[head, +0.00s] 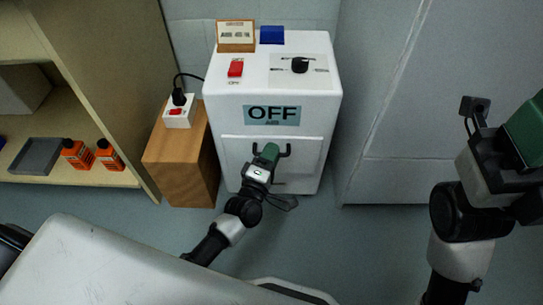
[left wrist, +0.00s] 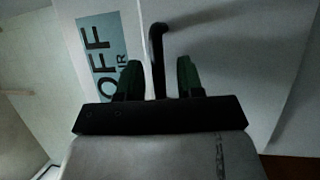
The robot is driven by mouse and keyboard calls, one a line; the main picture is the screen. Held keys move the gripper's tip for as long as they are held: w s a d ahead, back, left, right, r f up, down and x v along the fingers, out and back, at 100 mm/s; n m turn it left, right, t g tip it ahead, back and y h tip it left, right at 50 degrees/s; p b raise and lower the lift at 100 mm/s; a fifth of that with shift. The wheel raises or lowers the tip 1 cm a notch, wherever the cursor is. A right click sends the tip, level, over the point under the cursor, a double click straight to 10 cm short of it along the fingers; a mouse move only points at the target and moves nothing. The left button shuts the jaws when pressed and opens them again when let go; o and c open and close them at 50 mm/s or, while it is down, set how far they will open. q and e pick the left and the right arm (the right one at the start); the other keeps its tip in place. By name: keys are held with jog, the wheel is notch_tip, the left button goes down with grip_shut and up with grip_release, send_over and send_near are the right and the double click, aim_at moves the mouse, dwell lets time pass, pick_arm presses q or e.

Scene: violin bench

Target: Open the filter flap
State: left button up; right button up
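The filter flap (head: 308,165) is a white panel low on the front of a white machine (head: 325,110), and it looks closed. Its dark bar handle (head: 288,150) is partly hidden behind my left gripper (head: 267,153). In the left wrist view the black handle (left wrist: 157,50) runs between the two green fingers of my left gripper (left wrist: 158,78). The fingers are apart, with a gap visible on each side of the bar.
The machine has an OFF display (head: 272,115), a red switch (head: 236,68) and a black knob (head: 299,65). A wooden stand (head: 180,160) with a power socket (head: 179,112) is close on its left. Shelves with orange bottles (head: 77,153) are at left.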

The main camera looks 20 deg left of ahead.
pick_arm(q)
jog(key=shift+w, duration=0.1)
grip_shut()
dwell(0.3)
